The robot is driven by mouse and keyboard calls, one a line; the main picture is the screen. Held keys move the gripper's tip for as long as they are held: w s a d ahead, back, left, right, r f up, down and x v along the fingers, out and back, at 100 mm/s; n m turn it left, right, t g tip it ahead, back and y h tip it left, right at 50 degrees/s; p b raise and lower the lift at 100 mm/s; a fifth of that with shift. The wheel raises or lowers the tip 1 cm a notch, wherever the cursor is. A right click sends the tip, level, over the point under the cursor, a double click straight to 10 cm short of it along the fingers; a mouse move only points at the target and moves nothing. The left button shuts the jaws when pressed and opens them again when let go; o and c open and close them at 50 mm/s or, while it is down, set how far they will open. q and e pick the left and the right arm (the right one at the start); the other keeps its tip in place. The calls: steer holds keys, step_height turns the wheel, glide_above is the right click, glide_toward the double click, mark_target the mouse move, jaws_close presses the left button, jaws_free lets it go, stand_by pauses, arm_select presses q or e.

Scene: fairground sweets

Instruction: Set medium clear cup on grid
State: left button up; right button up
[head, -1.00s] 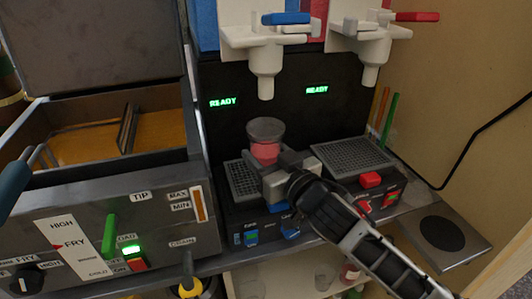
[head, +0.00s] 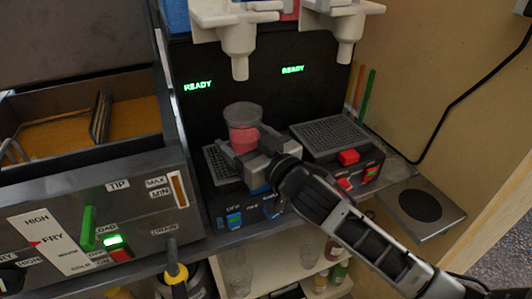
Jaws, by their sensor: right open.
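A clear cup with a greyish see-through top (head: 243,113) and a pink-red lower band stands upright at the left dispenser's grid (head: 214,162). My right gripper (head: 247,150) is open, with its fingers around the cup's lower part, which they hide. The cup appears to be on the grid, but its base contact cannot be seen. A second grid (head: 335,136) at the right is empty. My left gripper is not in view.
White nozzles (head: 238,60) hang above the grids from the dispenser marked READY. A fryer (head: 90,205) stands at the left. A metal plate with a dark disc (head: 420,205) is at the right. Glasses and bottles sit on a shelf (head: 285,265) below.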

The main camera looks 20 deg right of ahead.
steer(key=b+v, duration=0.1)
steer(key=v, duration=0.8)
steer(key=shift+s+f, duration=0.15)
steer(key=v, duration=0.6)
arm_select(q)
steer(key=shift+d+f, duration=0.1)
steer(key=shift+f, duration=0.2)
arm_select(e)
steer(key=s+a+f+g+h, duration=0.1)
steer(key=s+f+g, duration=0.2)
steer(key=f, duration=0.9)
steer(key=s+a+f+g+h, duration=0.1)
steer(key=s+a+f+g, duration=0.1)
steer(key=f, duration=1.1)
steer(key=shift+s+a+f+m+g, duration=0.35)
steer(key=shift+s+g, duration=0.55)
steer(key=shift+s, duration=0.3)
steer(key=shift+r, duration=0.1)
